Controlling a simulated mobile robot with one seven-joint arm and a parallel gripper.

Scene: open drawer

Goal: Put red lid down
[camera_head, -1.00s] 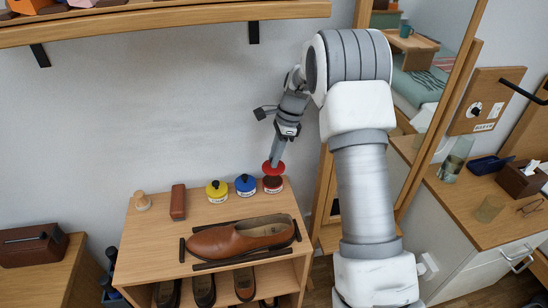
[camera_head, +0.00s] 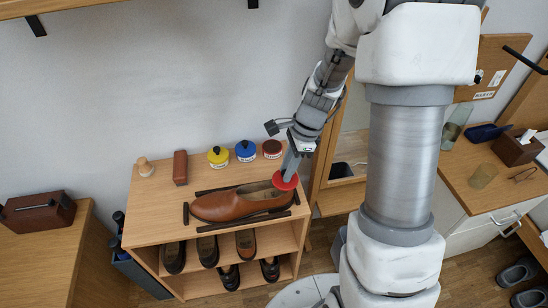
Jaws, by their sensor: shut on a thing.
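The red lid (camera_head: 284,181) is a round disc held in my gripper (camera_head: 289,167), which is shut on it and points down. From this view the lid overlaps the right end of the brown shoe (camera_head: 235,203); its height above the shelf top cannot be told. The open jar with dark brown contents (camera_head: 272,149) stands at the back right of the shelf top (camera_head: 215,181), behind and left of the lid. A blue-lidded jar (camera_head: 245,151) and a yellow-lidded jar (camera_head: 218,156) stand to its left.
A brown block (camera_head: 180,168) and a wooden knobbed object (camera_head: 145,167) stand at the back left. Dark strips surround the brown shoe. Several shoes fill the shelves below. A mirror frame (camera_head: 325,160) rises close to the right. Bare wood shows behind the shoe.

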